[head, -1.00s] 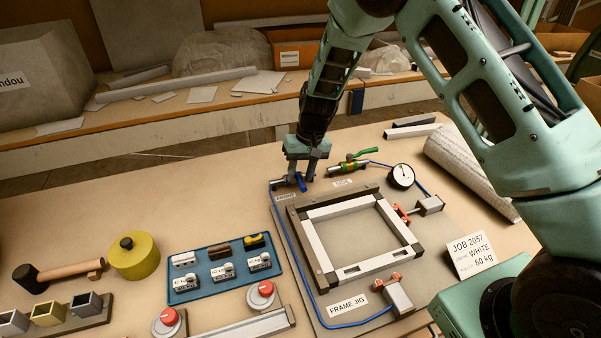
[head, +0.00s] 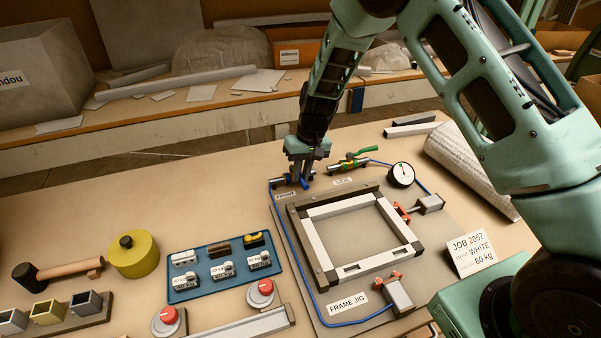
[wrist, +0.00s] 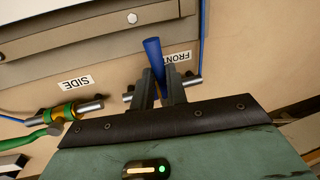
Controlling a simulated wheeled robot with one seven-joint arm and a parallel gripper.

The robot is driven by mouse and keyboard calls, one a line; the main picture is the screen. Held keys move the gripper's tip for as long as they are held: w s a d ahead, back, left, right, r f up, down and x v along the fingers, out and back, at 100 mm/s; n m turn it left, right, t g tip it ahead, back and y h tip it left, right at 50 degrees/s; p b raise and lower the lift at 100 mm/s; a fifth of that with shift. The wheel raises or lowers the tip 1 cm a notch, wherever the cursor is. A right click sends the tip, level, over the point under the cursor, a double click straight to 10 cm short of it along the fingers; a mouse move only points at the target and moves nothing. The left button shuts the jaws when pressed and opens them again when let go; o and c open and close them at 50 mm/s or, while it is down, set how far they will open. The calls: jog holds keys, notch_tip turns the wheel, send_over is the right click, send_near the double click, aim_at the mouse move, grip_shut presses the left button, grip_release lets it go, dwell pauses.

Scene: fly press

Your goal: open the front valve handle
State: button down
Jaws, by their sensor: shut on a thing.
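The front valve has a blue handle (wrist: 153,52), seen in the wrist view beside the partly covered FRONT label (wrist: 177,57). My gripper (wrist: 164,88) is shut on this handle, whose free end sticks out past the fingers. The handle lies roughly across the metal valve body (wrist: 194,80), which is mostly hidden by the fingers. In the head view my gripper (head: 300,178) points down at the valve, at the far left corner of the frame jig. The blue handle (head: 305,184) shows just beside the fingertips there.
The side valve (head: 347,164) with a green handle and the gauge (head: 401,174) stand to the right. The white frame (head: 330,262) sits in the jig in front. A blue hose (head: 286,232) runs along the jig's left side.

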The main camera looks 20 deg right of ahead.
jog(key=d+n, duration=0.1)
jog(key=n, duration=0.1)
jog(key=w+d+n, duration=0.1)
jog(key=n, duration=0.1)
jog(key=shift+d+n+g+b, duration=0.15)
jog(key=shift+n+g+b, duration=0.25)
jog(key=n, duration=0.2)
jog(key=w+d+n, duration=0.1)
jog(key=n, duration=0.1)
jog(key=shift+w+d+n+g+h, duration=0.2)
jog(key=shift+n+g+h, duration=0.1)
jog(key=shift+h, duration=0.1)
jog(key=n, duration=0.1)
jog(key=w+n, duration=0.1)
jog(key=n, duration=0.1)
jog(key=shift+w+d+n+h, duration=0.25)
jog(key=shift+d+n+h, duration=0.05)
jog(key=shift+d, duration=0.05)
jog(key=shift+w+d+n+g+h+p, duration=0.15)
jog(key=shift+w+n, duration=0.15)
jog(key=shift+n, duration=0.35)
jog(key=shift+w+a+n+g+h+p, duration=0.1)
jog(key=shift+w+n, duration=0.25)
jog(key=shift+n, duration=0.35)
jog(key=shift+w+d+n+g+h+p, duration=0.15)
jog(key=shift+w+n, duration=0.15)
jog(key=shift+n, duration=0.35)
jog(key=shift+a, duration=0.1)
jog(key=c, duration=1.4)
grip_release()
